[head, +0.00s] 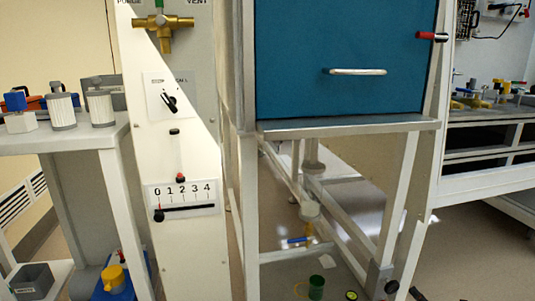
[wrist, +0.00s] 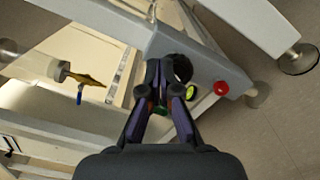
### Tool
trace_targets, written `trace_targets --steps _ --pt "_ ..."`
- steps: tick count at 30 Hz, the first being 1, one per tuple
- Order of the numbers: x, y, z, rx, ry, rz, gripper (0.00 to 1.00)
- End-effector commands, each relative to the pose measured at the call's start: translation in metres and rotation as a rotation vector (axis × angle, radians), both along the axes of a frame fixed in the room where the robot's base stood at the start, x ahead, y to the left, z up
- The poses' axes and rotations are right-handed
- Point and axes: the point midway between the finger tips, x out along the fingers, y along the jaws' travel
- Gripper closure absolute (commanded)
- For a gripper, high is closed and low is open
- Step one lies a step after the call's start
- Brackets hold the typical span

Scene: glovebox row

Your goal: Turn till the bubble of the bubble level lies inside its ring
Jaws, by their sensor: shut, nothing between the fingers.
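The bubble level is a small yellow-green disc with a dark rim (head: 351,295), low by the right leg of the frame in the head view. It also shows in the wrist view (wrist: 257,96), right of my gripper; its bubble and ring are too small to make out. A round black knob (wrist: 180,68) sits on the frame just beyond my fingertips; a black knob also shows at the frame's foot in the head view (head: 392,287). My gripper (wrist: 164,74) is shut and empty, its tips close to the knob; I cannot tell whether they touch.
A red knob (wrist: 221,88) sits on the frame near the level. A blue-handled valve (head: 300,240) hangs under the blue-fronted cabinet (head: 345,50). A green cup (head: 316,283) stands on the lower shelf. White frame legs crowd my gripper; open floor lies to the right.

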Motion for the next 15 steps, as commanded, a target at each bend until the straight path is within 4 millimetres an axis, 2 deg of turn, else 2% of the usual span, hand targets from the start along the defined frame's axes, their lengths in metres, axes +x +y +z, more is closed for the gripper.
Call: trace_targets --steps 15 --pt "-0.0036 -0.0031 -0.0017 -0.002 0.001 0.000 1.00"
